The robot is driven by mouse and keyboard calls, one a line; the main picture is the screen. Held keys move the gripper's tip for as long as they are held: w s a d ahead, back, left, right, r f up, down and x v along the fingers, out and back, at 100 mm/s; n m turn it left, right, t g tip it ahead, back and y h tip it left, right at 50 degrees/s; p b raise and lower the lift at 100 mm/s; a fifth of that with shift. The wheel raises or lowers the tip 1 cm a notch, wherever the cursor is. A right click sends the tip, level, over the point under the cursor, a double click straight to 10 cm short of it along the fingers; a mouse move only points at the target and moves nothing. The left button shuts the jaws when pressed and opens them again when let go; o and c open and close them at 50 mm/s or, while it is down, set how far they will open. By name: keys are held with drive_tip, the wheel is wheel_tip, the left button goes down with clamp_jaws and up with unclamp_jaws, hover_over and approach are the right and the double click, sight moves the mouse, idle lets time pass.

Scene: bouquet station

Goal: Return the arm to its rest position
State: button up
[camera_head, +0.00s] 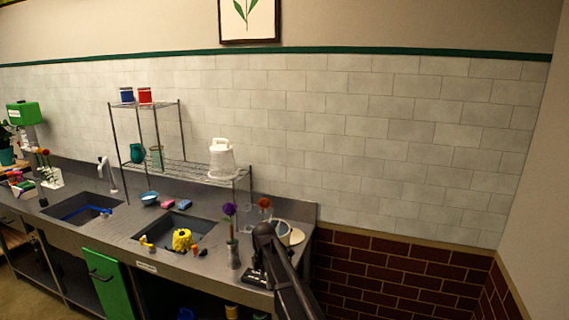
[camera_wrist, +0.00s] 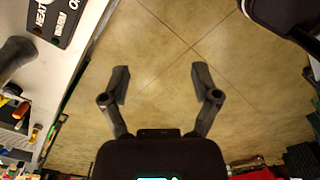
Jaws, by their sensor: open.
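In the wrist view, my gripper (camera_wrist: 161,84) is open. Its two dark fingers are spread wide with nothing between them, and tan floor tiles (camera_wrist: 160,40) show behind and between them. In the head view, my dark arm reaches up from the bottom edge, over the right end of the grey counter (camera_head: 215,266). The gripper's fingers cannot be made out there.
A vase with a purple flower (camera_head: 230,210) stands close to the left of my arm. A control panel (camera_wrist: 62,20) with lettering lies at the upper left of the wrist view. A wire shelf (camera_head: 170,165) and sinks are farther left. Brick wall (camera_head: 400,275) is at right.

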drive_tip(key=s+d+f+m+b, duration=0.4)
drive_tip(key=s+d+f+m, duration=0.1)
drive_tip(key=s+d+m, duration=0.6)
drive_tip(key=s+d+f+m+b, duration=0.5)
drive_tip(key=s+d+m, duration=0.6)
drive_tip(key=s, duration=0.3)
drive_tip(key=shift+s+d+m+b, duration=0.3)
drive_tip(key=shift+d+m, duration=0.1)
drive_tip(key=shift+d, duration=0.35)
